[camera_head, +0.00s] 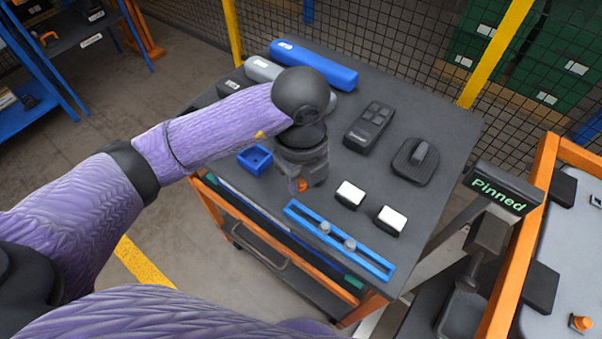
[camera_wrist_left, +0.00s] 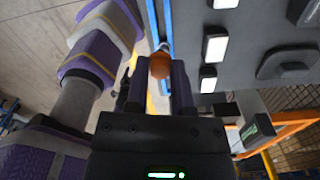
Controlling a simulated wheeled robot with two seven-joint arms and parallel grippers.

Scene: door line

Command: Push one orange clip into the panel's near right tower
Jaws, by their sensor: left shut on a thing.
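My left gripper (camera_head: 303,183) is shut on an orange clip (camera_head: 301,185) and points down above the grey cart top, by its front edge. The clip also shows between the two fingers in the left wrist view (camera_wrist_left: 160,65). The grey panel (camera_head: 555,265) lies at the right, cut off by the picture edge. An orange piece (camera_head: 580,323) sits on a fitting at the panel's bottom part. Which tower that is, I cannot tell. My right gripper is not in view.
A blue rail (camera_head: 376,265) with grey pegs lies along the cart's front edge. A small blue tray (camera_head: 255,159), white-topped blocks (camera_head: 350,194), a black remote-like box (camera_head: 369,127) and a black handled part (camera_head: 415,160) stand on the cart. A "Pinned" display (camera_head: 495,195) stands between cart and panel.

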